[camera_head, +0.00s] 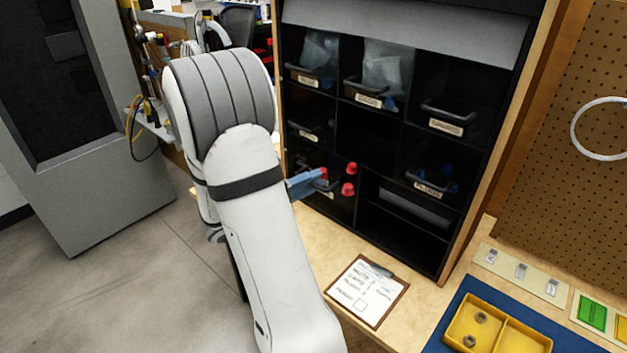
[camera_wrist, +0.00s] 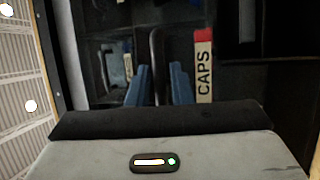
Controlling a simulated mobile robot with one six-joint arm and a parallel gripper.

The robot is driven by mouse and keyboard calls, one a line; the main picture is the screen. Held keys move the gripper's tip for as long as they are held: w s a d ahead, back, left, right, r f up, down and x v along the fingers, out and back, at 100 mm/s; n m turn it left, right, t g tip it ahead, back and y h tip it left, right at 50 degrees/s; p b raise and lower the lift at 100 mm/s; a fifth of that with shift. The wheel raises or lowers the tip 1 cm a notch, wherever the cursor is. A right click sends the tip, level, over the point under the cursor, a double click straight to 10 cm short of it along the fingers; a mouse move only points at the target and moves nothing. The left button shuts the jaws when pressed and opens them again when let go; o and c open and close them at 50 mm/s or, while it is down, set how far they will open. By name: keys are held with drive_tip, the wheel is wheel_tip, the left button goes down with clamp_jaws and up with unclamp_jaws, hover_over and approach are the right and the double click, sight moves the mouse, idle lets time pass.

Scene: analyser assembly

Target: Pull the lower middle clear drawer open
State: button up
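My gripper (camera_wrist: 159,88) has two blue fingers, with a visible gap between them. In the wrist view a dark upright bar (camera_wrist: 157,50), apparently a drawer's edge or handle, lies between the fingers; contact cannot be made out. Beside it is a sideways label reading CAPS (camera_wrist: 204,70). In the head view the blue finger (camera_head: 304,183) reaches the front of the lower left bin, where red caps (camera_head: 350,170) show. A clear drawer front (camera_head: 415,207) shows in the lower middle to right of the black rack. My arm hides part of the rack's left side.
The black rack (camera_head: 365,140) holds several labelled bins. A clipboard (camera_head: 368,291) lies on the wooden bench before it. A yellow tray (camera_head: 497,330) with nuts sits on a blue mat at right. Pegboard (camera_head: 570,150) stands right; a grey cabinet (camera_head: 90,170) stands left.

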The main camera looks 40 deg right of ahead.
drive_tip(key=b+v, duration=0.2)
drive_tip(key=v, duration=0.5)
drive_tip(key=shift+w+a, duration=0.15)
drive_tip(key=shift+a, duration=0.2)
drive_tip(key=shift+f, duration=0.1)
drive_tip(key=s+a+f+n+y, duration=0.1)
drive_tip(key=s+a+f+y, duration=0.2)
drive_tip(key=s+a+y, duration=0.5)
drive_tip(key=s+a+r+n+t+y, duration=0.1)
drive_tip(key=a+n+t+y, duration=0.2)
drive_tip(key=a+t+y, duration=0.6)
drive_tip(key=a+y, duration=0.1)
drive_tip(key=a, duration=0.1)
drive_tip(key=shift+a+r+n+y, duration=0.3)
drive_tip(key=shift+a+y, duration=0.1)
